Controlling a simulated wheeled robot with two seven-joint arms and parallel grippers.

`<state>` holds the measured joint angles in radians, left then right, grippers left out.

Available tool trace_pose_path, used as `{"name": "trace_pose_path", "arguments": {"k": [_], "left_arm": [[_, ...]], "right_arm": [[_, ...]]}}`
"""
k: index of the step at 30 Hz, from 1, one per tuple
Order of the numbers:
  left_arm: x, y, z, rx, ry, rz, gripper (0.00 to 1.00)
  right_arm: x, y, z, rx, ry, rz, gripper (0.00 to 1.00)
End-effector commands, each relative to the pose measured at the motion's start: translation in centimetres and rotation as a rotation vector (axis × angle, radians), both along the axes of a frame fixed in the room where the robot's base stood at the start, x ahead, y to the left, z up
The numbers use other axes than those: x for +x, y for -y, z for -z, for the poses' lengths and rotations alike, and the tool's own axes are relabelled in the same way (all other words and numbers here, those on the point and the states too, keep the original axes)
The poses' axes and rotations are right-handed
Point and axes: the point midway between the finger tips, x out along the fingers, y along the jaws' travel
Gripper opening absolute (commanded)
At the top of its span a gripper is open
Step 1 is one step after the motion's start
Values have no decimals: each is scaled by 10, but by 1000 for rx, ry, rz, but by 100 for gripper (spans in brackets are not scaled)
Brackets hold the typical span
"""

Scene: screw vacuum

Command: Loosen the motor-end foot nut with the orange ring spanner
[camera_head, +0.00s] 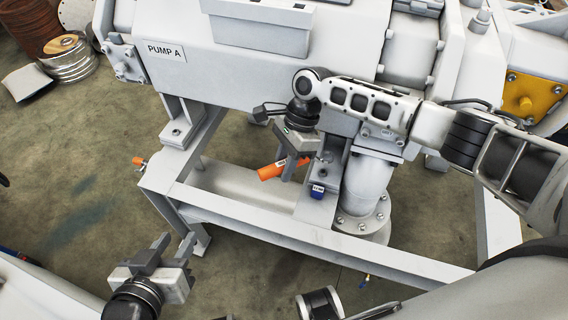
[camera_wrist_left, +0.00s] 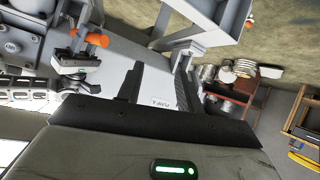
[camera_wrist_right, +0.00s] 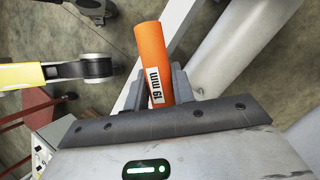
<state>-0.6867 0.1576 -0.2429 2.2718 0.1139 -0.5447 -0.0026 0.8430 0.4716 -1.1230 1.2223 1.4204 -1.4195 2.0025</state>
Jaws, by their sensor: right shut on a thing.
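My right gripper (camera_head: 292,160) is shut on the orange ring spanner (camera_head: 272,171) beside the pump's right-hand foot (camera_head: 328,172). In the right wrist view the orange spanner (camera_wrist_right: 152,62), labelled 19 mm, stands between the fingers. The spanner also shows in the left wrist view (camera_wrist_left: 96,40). Its ring end is hidden, so I cannot tell whether it is around a nut. A bolt stands on the left-hand foot (camera_head: 178,131). My left gripper (camera_head: 163,256) is open and empty, low at the left, in front of the frame; its two fingers stand apart in the left wrist view (camera_wrist_left: 157,82).
The white frame (camera_head: 300,238) runs across below the pump (camera_head: 225,60), marked PUMP A. A blue tag (camera_head: 318,190) hangs by the right foot, next to a flanged pipe (camera_head: 366,185). An orange-tipped fitting (camera_head: 138,161) sticks out at the frame's left corner.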

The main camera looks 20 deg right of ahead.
Motion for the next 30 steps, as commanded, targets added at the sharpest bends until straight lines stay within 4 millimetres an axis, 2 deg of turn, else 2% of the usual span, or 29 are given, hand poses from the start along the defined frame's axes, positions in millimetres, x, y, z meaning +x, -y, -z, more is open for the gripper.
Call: {"name": "trace_pose_path", "arguments": {"k": [8, 15, 22, 30], "left_arm": [[2, -2, -7, 5, 10, -5, 36], [3, -7, -29, 8, 53, -22, 36], [-2, -7, -15, 0, 28, -30, 36], [1, 0, 0, -9, 4, -12, 36]], "right_arm": [[0, -1, -2, 1, 0, 0, 0], [0, -3, -3, 3, -2, 2, 0], [0, -3, 20, 3, -4, 3, 0], [-1, -3, 41, 3, -3, 2, 0]]}}
